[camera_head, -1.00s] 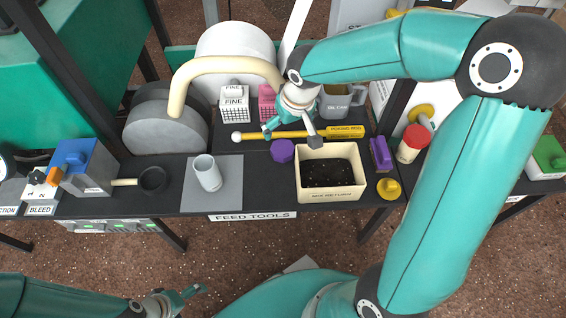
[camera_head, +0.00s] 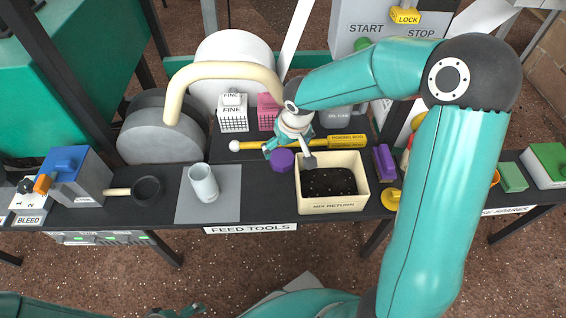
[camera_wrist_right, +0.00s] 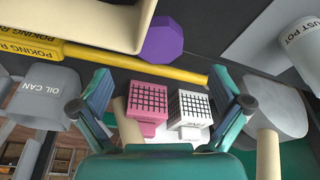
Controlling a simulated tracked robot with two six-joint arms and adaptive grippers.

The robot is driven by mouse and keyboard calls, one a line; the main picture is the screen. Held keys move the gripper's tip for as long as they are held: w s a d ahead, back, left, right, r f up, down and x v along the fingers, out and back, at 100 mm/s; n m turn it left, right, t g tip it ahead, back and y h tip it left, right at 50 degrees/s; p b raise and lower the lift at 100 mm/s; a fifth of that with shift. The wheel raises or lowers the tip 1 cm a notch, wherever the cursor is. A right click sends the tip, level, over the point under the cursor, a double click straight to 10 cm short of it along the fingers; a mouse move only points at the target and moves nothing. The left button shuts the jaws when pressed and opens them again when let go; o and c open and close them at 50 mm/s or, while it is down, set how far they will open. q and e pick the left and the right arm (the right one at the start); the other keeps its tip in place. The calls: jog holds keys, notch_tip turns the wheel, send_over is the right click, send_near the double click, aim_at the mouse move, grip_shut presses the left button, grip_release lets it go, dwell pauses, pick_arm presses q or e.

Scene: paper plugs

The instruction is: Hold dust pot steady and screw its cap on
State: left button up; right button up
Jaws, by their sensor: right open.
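The dust pot (camera_head: 203,182) is a pale grey cylinder standing upright and open-topped on a grey mat; part of it, with its label, shows in the right wrist view (camera_wrist_right: 298,42). A purple faceted piece (camera_head: 282,160), which looks like the cap, lies right of it on the black bench; it also shows in the right wrist view (camera_wrist_right: 163,42). My right gripper (camera_head: 289,156) is open and empty above the bench by the purple piece; its spread fingers show in the right wrist view (camera_wrist_right: 162,95). My left gripper (camera_head: 190,310) is only partly in view at the bottom edge, away from the pot.
A cream mix-return tray (camera_head: 331,208) with dark contents stands right of the purple piece. A yellow poking rod (camera_head: 260,146) lies behind it. White (camera_head: 233,118) and pink (camera_head: 268,112) baskets stand further back. A black ladle (camera_head: 147,190) and blue box lie left of the mat.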

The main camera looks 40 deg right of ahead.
aim_at(282, 158)
jog(key=shift+b+x, duration=0.35)
jog(key=shift+x, duration=1.2)
jog(key=b+x, duration=0.2)
jog(key=x, duration=0.3)
jog(key=shift+w+d+f, duration=0.1)
jog(key=shift+w, duration=0.15)
jog(key=c, duration=1)
